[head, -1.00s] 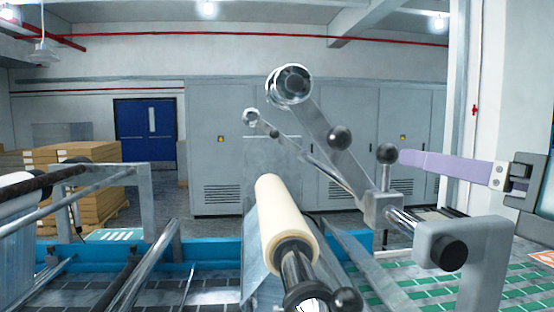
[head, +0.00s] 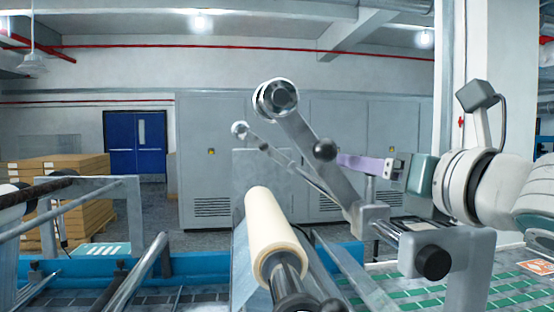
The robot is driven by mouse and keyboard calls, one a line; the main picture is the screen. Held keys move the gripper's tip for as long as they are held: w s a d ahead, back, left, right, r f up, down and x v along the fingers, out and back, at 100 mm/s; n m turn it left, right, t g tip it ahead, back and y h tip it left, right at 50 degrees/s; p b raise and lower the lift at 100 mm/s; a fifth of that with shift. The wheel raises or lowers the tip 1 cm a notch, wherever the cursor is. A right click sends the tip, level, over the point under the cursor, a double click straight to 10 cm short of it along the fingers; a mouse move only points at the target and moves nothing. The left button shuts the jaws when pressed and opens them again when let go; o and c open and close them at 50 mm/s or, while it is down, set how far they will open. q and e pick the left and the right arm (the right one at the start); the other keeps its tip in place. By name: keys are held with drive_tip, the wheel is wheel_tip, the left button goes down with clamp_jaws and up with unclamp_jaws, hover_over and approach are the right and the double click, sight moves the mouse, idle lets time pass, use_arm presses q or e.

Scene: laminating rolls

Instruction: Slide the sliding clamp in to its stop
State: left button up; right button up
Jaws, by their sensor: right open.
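A gap of bare rod shows between the block and the bracket. My right gripper (head: 352,162), with purple fingers, reaches in from the right at the top of the post. It is open. My left gripper is not in view.
A cream roll (head: 273,235) on a shaft stands left of the clamp. A slanted lever with a black ball (head: 325,150) and a roller end (head: 276,98) rises close behind the fingers. A black knob (head: 433,263) sticks out of the bracket.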

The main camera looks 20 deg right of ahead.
clamp_jaws()
idle(0.5)
idle(0.9)
